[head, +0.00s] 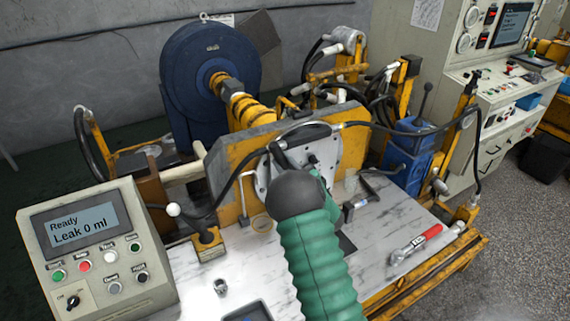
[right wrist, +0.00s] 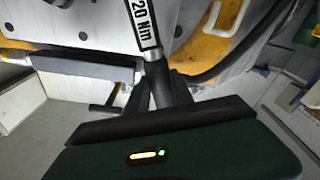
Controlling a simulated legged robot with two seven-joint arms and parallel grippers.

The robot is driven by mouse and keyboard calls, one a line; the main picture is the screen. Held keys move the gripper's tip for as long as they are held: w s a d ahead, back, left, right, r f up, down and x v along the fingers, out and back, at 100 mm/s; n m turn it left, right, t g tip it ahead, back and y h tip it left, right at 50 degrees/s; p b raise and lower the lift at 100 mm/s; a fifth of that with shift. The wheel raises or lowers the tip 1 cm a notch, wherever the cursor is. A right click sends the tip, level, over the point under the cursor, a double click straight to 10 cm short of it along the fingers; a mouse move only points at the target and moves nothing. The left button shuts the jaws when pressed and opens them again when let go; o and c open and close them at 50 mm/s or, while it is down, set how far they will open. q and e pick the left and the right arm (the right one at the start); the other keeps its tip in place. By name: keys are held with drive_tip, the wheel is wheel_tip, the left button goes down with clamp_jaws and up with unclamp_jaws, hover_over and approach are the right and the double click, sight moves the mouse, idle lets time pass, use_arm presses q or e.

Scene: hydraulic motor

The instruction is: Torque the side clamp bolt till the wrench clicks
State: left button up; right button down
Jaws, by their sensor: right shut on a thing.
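My right gripper (right wrist: 165,98) is shut on the shaft of a tool with a "20 Nm" label, the torque wrench (right wrist: 144,25). The label points away from the gripper, toward the grey and yellow fixture. In the head view my green right arm reaches to the motor's grey mounting plate (head: 265,180), and my right gripper (head: 322,184) is mostly hidden behind its wrist. The side clamp bolt and the wrench's working end cannot be made out. My left gripper is not in view.
A red-handled tool (head: 416,244) lies on the right of the marble-patterned bench top (head: 385,275). A control box (head: 95,250) reading "Ready, Leak 0 ml" stands at left. Black hoses (head: 395,128) loop around the fixture.

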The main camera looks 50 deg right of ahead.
drive_tip(key=shift+w+a, duration=0.15)
drive_tip(key=shift+a, duration=0.2)
drive_tip(key=shift+f, duration=0.1)
drive_tip(key=shift+a+v, duration=0.2)
drive_tip(key=shift+v, duration=0.85)
drive_tip(key=shift+d+v, duration=0.15)
drive_tip(key=shift+v, duration=0.8)
drive_tip(key=shift+d+v, duration=0.15)
drive_tip(key=shift+v, duration=0.75)
drive_tip(key=shift+a+r, duration=0.1)
drive_tip(key=shift+r, duration=0.3)
